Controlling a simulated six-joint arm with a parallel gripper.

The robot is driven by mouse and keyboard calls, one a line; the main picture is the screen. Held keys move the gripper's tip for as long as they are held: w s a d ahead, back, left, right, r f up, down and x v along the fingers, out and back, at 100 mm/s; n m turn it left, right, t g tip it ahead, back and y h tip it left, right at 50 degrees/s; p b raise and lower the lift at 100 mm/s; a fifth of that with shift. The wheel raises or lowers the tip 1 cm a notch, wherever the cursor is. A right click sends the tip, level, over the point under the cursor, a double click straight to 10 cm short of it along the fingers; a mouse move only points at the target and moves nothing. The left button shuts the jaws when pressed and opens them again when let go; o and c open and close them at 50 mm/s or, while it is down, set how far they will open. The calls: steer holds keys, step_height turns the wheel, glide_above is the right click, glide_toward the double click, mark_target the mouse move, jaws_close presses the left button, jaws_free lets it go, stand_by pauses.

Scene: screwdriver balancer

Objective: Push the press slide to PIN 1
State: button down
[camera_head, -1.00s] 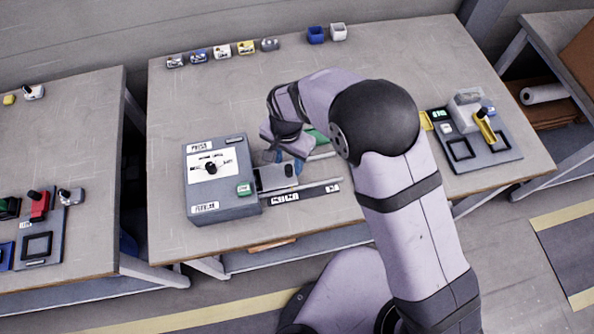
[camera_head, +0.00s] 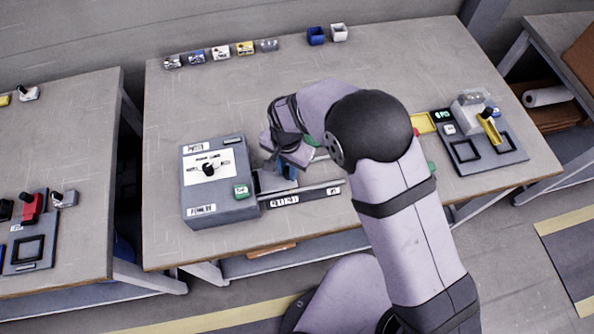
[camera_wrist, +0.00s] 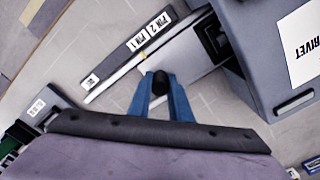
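The press (camera_head: 225,211) is a grey box with a white panel, a black knob and a green button. Its slide (camera_head: 266,185) is a grey plate sticking out of its right side; it also shows in the wrist view (camera_wrist: 192,48). The slide's black upright handle (camera_wrist: 160,82) stands between the two blue fingers of my gripper (camera_wrist: 161,76). In the head view my gripper (camera_head: 286,171) is low over the slide. I cannot tell whether the fingers touch the handle. A dark label strip (camera_wrist: 125,52) with PIN 1 and PIN 2 runs along the rail, near a small yellow mark.
A grey fixture (camera_head: 488,153) with a yellow part stands at the right of the table. Small bins (camera_head: 245,48) line the back edge. Another table (camera_head: 75,150) with fixtures is at left. The table's middle back is clear.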

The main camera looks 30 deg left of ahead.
steer(key=shift+s+f, duration=0.15)
steer(key=shift+s, duration=0.05)
stand_by(0.4)
steer(key=shift+s+a, duration=0.1)
steer(key=shift+s, duration=0.1)
steer(key=c, duration=1.5)
jaws_free()
steer(key=shift+f, duration=0.15)
steer(key=shift+w+a+r+p, duration=0.1)
steer(key=shift+r+p, duration=2.5)
steer(key=shift+r, duration=1.15)
